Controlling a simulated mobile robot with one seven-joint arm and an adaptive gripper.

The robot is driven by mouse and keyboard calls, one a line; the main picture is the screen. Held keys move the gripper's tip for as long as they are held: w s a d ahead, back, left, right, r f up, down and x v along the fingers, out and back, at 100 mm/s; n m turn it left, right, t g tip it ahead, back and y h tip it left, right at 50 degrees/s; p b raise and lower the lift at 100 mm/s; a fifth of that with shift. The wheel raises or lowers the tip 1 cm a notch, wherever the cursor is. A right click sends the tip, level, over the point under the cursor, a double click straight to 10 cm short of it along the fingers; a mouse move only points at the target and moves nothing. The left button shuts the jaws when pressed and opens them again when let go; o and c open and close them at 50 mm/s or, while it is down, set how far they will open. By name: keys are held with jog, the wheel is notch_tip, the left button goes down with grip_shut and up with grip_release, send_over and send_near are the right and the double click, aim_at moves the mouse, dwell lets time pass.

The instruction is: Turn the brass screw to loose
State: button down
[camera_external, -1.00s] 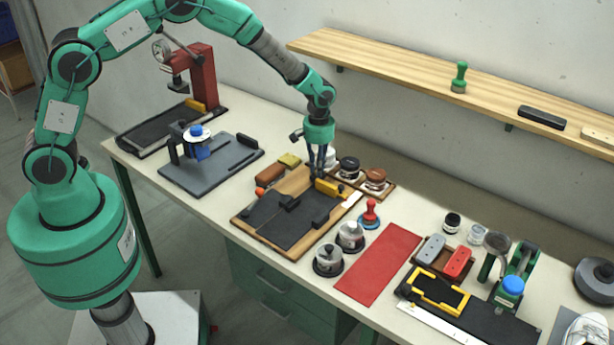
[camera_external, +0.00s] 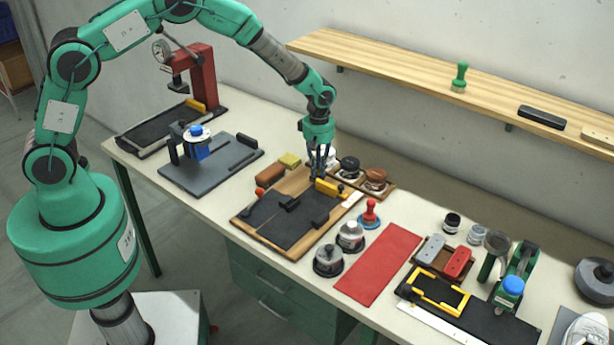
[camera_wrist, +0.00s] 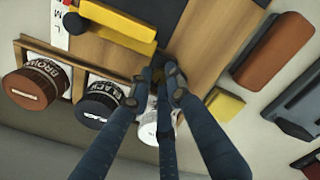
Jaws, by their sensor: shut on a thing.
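My gripper (camera_external: 317,175) points down at the far edge of a wooden board (camera_external: 322,172), just left of a yellow block (camera_external: 329,188). A white label (camera_wrist: 60,28) with a partly visible "L" lies beyond that knob.
Brown (camera_wrist: 37,84) and black (camera_wrist: 98,103) polish jars stand close beside the board, with a white-labelled jar partly behind the fingers. A brown block (camera_wrist: 272,50) and a yellow block (camera_wrist: 224,104) lie on the other side. A red mat (camera_external: 378,262) lies farther right.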

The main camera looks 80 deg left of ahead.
aim_at(318, 171)
jog(key=shift+r+n, duration=0.1)
jog(key=shift+n, duration=0.3)
jog(key=c, duration=1.6)
grip_release()
jog(key=shift+c, duration=0.2)
notch_tip(318, 171, up, 12)
